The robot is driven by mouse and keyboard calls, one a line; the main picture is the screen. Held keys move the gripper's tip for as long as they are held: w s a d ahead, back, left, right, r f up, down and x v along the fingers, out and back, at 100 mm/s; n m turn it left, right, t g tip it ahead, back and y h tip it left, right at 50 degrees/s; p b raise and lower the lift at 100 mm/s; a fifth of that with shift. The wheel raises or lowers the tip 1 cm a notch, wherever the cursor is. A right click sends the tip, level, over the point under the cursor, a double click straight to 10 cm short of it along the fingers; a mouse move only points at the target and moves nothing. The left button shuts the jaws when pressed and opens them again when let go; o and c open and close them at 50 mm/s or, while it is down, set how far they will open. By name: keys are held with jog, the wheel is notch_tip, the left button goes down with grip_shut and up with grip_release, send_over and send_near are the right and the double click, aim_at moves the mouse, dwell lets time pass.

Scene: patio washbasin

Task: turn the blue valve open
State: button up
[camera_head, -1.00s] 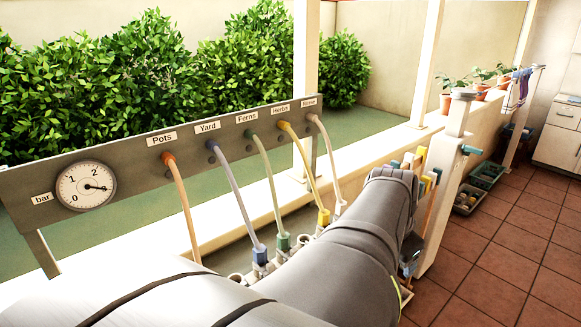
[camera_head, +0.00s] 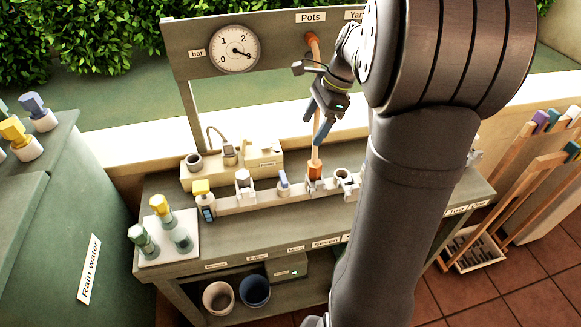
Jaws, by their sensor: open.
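A small valve with a blue handle (camera_head: 283,182) stands in the row of fittings on the bench, left of the orange hose's lower end. Another blue-topped fitting (camera_head: 36,108) sits on the green tank at the far left. I cannot tell from the picture which of the two the task means. My gripper (camera_head: 317,122) is open and appears empty, its two blue fingers pointing down in front of the orange hose. In the picture it is above and to the right of the bench valve, apart from it. My arm hides the right part of the row.
The orange Pots hose (camera_head: 314,155) runs down behind my gripper. A yellow-handled fitting (camera_head: 203,190) and a white one (camera_head: 243,182) stand left in the row. A pressure gauge (camera_head: 234,49) is above. A white tray (camera_head: 170,246) holds loose fittings. Wooden-handled tools (camera_head: 525,150) stand right.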

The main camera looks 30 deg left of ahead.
send_near(284, 176)
jog(key=x, duration=0.8)
jog(key=shift+s+f, duration=0.15)
jog(key=shift+f, duration=0.15)
jog(key=c, duration=1)
